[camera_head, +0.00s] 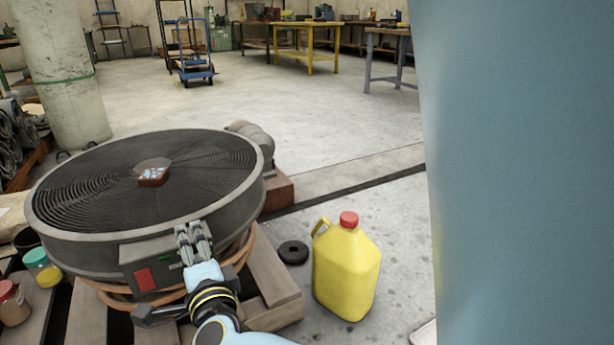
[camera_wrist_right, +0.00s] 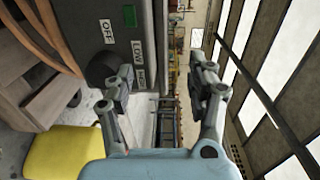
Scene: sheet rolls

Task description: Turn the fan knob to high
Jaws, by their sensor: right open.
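A large round dark-grilled fan (camera_head: 95,200) lies flat, grille up, on a wooden pallet. Its grey control box (camera_head: 130,256) faces me, with a red plate and a small green patch. In the right wrist view a round dark knob (camera_wrist_right: 99,70) sits on the box beside labels reading OFF, LOW and HIGH. Which label it points to I cannot tell. My right gripper (camera_head: 194,232) is open at the box; in the wrist view (camera_wrist_right: 165,85) one finger overlaps the knob's edge, the other is clear of the box. Contact is unclear. The gripper hides the knob in the head view.
A yellow jug (camera_head: 345,268) with a red cap stands right of the pallet (camera_head: 272,280). A black ring (camera_head: 293,252) lies between them. Jars (camera_head: 42,268) stand at the left. A concrete pillar (camera_head: 65,75) rises behind the fan. The floor beyond is open.

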